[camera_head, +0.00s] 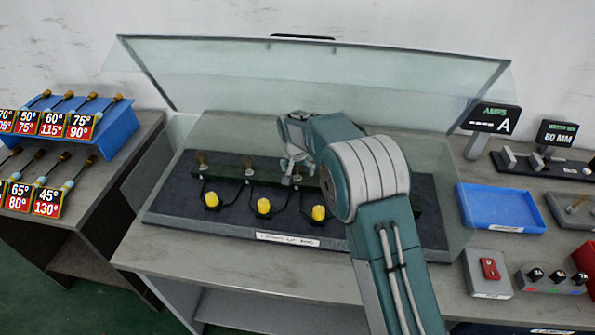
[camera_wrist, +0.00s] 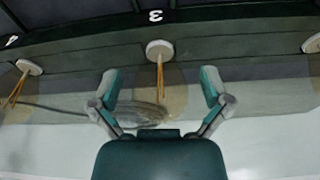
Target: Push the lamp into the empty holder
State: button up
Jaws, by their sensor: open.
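My gripper (camera_head: 293,165) is inside the lidded case, over the dark rail (camera_head: 232,177). In the wrist view my gripper (camera_wrist: 159,82) is open, its fingers to either side of a lamp with a clear brownish bulb, a pale round base (camera_wrist: 160,49) and orange wires inside. This lamp is at the rail's mark "3", seen upside down; I cannot tell whether the fingers touch it. Similar lamps show at the left (camera_wrist: 29,66) and the right edge (camera_wrist: 312,42). In the head view, brownish lamps stand at the rail's left (camera_head: 201,160) and further right (camera_head: 249,164). I cannot tell which holder is empty.
The clear lid (camera_head: 300,75) is raised behind. Three yellow domes (camera_head: 264,206) with black wires sit in front of the rail. A blue rack (camera_head: 105,130) is at left.

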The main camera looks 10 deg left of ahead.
jog(key=v, duration=0.7)
jog(key=shift+f, duration=0.1)
